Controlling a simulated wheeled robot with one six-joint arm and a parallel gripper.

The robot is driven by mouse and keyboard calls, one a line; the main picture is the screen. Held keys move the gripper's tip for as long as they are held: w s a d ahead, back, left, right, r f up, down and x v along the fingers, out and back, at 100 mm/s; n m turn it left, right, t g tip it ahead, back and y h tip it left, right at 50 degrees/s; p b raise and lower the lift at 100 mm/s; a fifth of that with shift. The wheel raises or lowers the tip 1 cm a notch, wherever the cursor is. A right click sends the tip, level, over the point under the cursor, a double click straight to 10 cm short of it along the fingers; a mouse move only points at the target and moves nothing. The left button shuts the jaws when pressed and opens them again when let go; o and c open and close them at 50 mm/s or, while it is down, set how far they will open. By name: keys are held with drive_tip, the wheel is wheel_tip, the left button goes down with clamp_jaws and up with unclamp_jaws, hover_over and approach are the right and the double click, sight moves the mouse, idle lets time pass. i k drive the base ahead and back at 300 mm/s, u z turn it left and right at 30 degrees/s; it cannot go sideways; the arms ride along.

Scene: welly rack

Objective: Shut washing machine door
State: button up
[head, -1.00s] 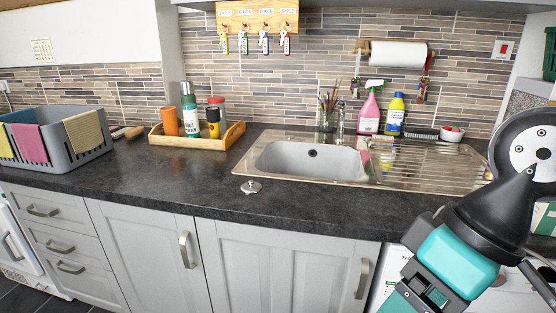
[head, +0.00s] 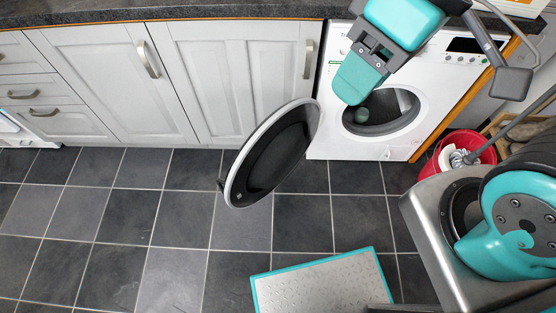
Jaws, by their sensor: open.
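The white washing machine (head: 433,78) stands under the worktop, right of the grey cupboards. Its round drum opening is uncovered, and a small greenish item shows inside. The washing machine door (head: 272,152), a dark disc with a pale rim, stands wide open, swung out to the left over the floor. A small dark latch shows on its far left edge. My gripper (head: 357,86) is in front of the machine, pointing down beside the drum opening. It is right of the door and apart from it in the picture. It is open, though its fingers overlap in this view.
Grey cupboards (head: 218,85) with metal handles line the wall to the left. A red bucket (head: 485,150) stands right of the machine, near a wooden crate.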

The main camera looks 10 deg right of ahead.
sight(272, 151)
drive_tip(key=u, duration=1.5)
drive_tip(key=i, duration=1.45)
drive_tip(key=z, duration=2.45)
